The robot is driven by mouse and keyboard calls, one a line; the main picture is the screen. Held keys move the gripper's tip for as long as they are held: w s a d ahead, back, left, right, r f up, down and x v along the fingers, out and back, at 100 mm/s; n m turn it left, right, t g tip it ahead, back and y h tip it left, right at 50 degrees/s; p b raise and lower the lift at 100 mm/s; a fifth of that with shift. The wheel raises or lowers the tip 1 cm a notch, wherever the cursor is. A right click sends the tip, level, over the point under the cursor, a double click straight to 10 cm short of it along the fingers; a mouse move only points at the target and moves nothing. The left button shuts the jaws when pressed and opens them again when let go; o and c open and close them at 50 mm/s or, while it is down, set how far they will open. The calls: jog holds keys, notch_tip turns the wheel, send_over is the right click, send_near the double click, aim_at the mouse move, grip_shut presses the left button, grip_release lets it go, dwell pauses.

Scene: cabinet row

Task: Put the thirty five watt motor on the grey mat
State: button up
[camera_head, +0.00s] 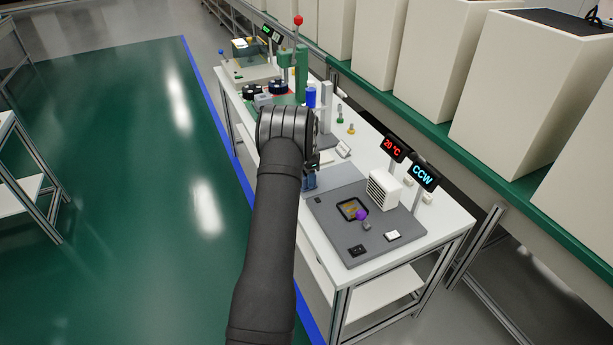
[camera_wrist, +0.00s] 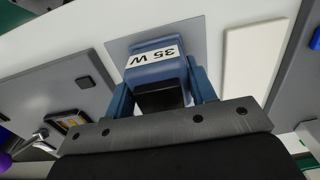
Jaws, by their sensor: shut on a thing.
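The thirty five watt motor (camera_wrist: 152,65) is a blue block with a black end and a white "35 W" label. My gripper (camera_wrist: 163,88) is shut on it, with one blue finger on each side. The grey mat (camera_wrist: 198,30) is a plain grey square on the white table, showing behind the motor in the wrist view. The motor overlaps the mat there; I cannot tell whether it touches it. In the head view my gripper (camera_head: 310,183) is low at the table's left side, and my arm hides most of the motor. Part of the mat (camera_head: 326,158) shows right of my wrist.
A dark grey board (camera_head: 330,228) with a white vented box (camera_head: 383,190), a purple-knobbed lever (camera_head: 361,215) and switches is at the near end. Two displays (camera_head: 410,163) stand at the right edge. Green and blue equipment (camera_head: 300,75) stands farther back.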

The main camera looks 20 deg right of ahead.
jog(key=o, duration=1.4)
jog(key=shift+f, duration=0.15)
jog(key=shift+c, duration=0.2)
notch_tip(320, 180, up, 12)
jog(key=shift+r, duration=0.2)
jog(key=shift+f, duration=0.1)
notch_tip(320, 180, down, 13)
jog(key=shift+r, duration=2.35)
